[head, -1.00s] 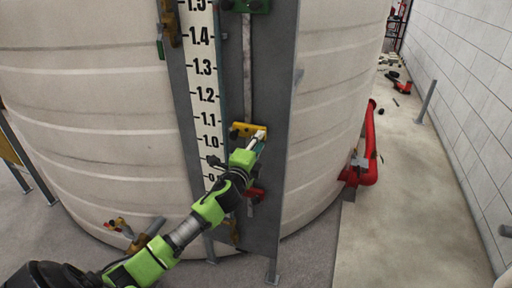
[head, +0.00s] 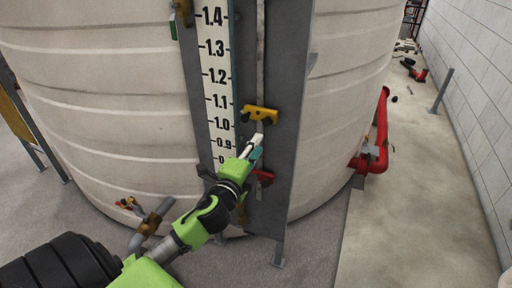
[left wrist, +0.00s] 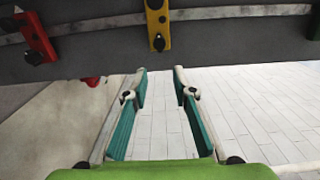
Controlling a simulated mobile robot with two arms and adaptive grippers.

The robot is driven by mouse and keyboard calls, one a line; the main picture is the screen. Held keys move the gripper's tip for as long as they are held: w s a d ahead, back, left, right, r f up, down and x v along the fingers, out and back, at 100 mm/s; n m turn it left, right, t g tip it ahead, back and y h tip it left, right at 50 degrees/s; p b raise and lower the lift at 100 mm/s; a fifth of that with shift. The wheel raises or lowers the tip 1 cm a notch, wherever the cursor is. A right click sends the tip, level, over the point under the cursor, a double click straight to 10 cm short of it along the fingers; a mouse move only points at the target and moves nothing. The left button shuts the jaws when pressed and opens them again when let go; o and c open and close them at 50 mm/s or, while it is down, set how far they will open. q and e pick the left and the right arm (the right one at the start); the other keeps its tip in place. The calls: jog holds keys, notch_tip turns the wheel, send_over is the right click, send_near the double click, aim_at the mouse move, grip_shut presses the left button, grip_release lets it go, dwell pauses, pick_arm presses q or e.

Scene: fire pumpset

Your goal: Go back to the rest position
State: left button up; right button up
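My left gripper (head: 257,147) is in front of the tank's grey gauge panel (head: 293,120), just below a yellow bracket (head: 261,113) and close to a red bracket (head: 262,177). In the left wrist view its two teal-lined fingers (left wrist: 160,88) stand wide apart with nothing between them. There the yellow bracket (left wrist: 157,24) and the red bracket (left wrist: 36,38) show beyond the fingertips, apart from them. My right gripper is in neither view.
A large cream tank (head: 110,100) with a numbered level scale (head: 218,75) fills the left and middle. A red pipe (head: 381,130) stands at its right side. A brass valve (head: 150,223) is low at left. Clear concrete floor (head: 425,190) runs along the white block wall (head: 480,70).

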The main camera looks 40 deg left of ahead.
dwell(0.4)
pick_arm(q)
notch_tip(320, 180, down, 21)
jog(key=s+a+n+g+b, duration=0.1)
jog(key=s+n+g, duration=0.1)
jog(key=n+g, duration=0.15)
jog(key=s+d+f+n+g+h+b, duration=0.1)
jog(key=s+f+g, duration=0.2)
jog(key=s+f, duration=0.55)
jog(key=s+d+f+n+g+h, duration=0.1)
jog(key=s+d+f+n+g, duration=0.15)
jog(key=f, duration=1.15)
jog(key=s+d+f+n+g, duration=0.2)
jog(key=s+d+f, duration=0.2)
jog(key=s+f, duration=0.4)
jog(key=s+d+f+n+g+h+b, duration=0.1)
jog(key=s+f, duration=0.6)
jog(key=s, duration=0.8)
jog(key=s+d+f+n+g+h, duration=0.1)
jog(key=s+d+f+n+g, duration=0.2)
jog(key=s+d+f, duration=0.4)
jog(key=s+f+g, duration=0.1)
jog(key=s, duration=0.4)
jog(key=shift+s+f+g+b, duration=0.3)
jog(key=shift+s, duration=0.05)
